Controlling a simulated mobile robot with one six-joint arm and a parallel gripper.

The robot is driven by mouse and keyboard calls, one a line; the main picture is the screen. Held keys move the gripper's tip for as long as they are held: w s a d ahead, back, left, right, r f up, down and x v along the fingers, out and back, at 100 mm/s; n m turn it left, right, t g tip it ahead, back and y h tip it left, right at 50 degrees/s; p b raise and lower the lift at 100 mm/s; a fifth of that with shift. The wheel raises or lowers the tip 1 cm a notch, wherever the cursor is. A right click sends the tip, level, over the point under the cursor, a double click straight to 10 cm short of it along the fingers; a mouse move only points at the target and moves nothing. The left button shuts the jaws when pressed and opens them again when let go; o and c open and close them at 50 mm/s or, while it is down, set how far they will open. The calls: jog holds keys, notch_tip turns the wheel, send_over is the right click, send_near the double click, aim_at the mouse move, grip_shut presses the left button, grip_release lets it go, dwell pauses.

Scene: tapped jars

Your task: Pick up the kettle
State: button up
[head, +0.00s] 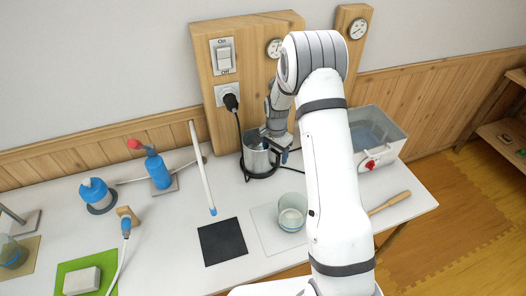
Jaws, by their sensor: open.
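The kettle (256,161) looks like a metal pot, upright on a dark round base, with a black cord running up to the wall socket. It stands at the back of the white table, below the wooden wall panel. My gripper (277,150) is open and reaches down at the kettle's upper right side. Its fingers overlap the rim and right side in this view, and I cannot tell whether they touch it or surround a handle. The kettle's right side is partly hidden by my gripper.
A clear tank (392,143) with a red tap stands right of my arm. A glass jar (291,214) sits in front on a pale mat. A dark square mat (222,242) and a leaning white rod (202,170) are to the left. A wooden-handled tool (390,203) lies at right.

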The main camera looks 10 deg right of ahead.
jog(key=shift+f, duration=0.7)
jog(key=shift+c, duration=0.2)
grip_shut()
jog(key=shift+r, duration=0.15)
